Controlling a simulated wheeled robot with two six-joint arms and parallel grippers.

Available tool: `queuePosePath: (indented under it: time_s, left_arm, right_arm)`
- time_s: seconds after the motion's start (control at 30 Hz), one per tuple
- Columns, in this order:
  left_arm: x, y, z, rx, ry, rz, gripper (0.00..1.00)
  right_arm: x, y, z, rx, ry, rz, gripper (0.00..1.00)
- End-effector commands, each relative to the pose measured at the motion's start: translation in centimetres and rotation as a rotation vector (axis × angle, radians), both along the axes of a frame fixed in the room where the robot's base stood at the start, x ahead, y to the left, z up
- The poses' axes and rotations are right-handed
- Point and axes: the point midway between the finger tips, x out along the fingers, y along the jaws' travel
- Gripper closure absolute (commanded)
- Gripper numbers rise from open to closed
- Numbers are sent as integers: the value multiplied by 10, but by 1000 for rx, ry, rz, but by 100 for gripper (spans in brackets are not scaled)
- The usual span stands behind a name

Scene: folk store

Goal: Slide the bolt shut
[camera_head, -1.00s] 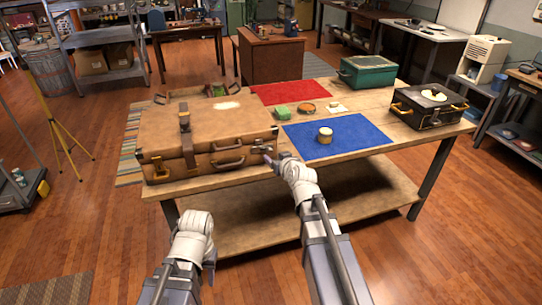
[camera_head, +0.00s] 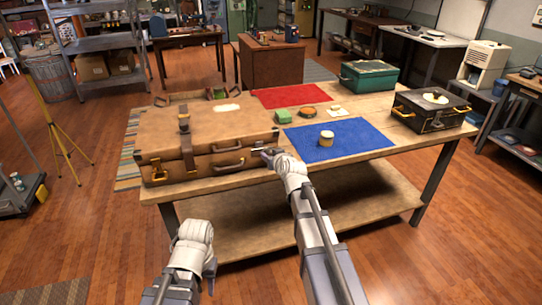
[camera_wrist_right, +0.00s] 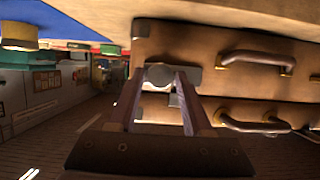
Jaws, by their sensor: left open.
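A large tan suitcase (camera_head: 225,128) with brown straps and handles lies at the left of the workbench. My right gripper (camera_head: 268,153) is at its front right corner. In the right wrist view, a grey metal fitting, seemingly the bolt (camera_wrist_right: 158,76), shows on the suitcase front between the two fingertips (camera_wrist_right: 160,80). The fingers stand apart on either side of it; I cannot tell whether they press on it. The bolt's far end is hidden. My left gripper (camera_head: 209,270) hangs low in front of the bench, away from the suitcase, open and mostly hidden by its wrist.
A red mat (camera_head: 290,95), green case (camera_head: 368,76) and black box (camera_head: 430,107) stand further back and right. A yellow tripod (camera_head: 60,130) stands on the floor at left.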

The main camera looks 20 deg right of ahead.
Motion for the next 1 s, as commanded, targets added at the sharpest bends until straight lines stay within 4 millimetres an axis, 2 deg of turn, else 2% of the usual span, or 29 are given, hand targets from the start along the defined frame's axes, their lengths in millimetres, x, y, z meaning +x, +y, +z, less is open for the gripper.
queuePosePath:
  time_s: [0.03,0.4,0.43,1.0]
  left_arm:
    - [0,0,0,0,0,0,56]
    - [0,0,0,0,0,0,56]
    - [0,0,0,0,0,0,56]
    - [0,0,0,0,0,0,56]
  right_arm:
    - [0,0,0,0,0,0,57]
    - [0,0,0,0,0,0,98]
    - [0,0,0,0,0,0,100]
    - [0,0,0,0,0,0,100]
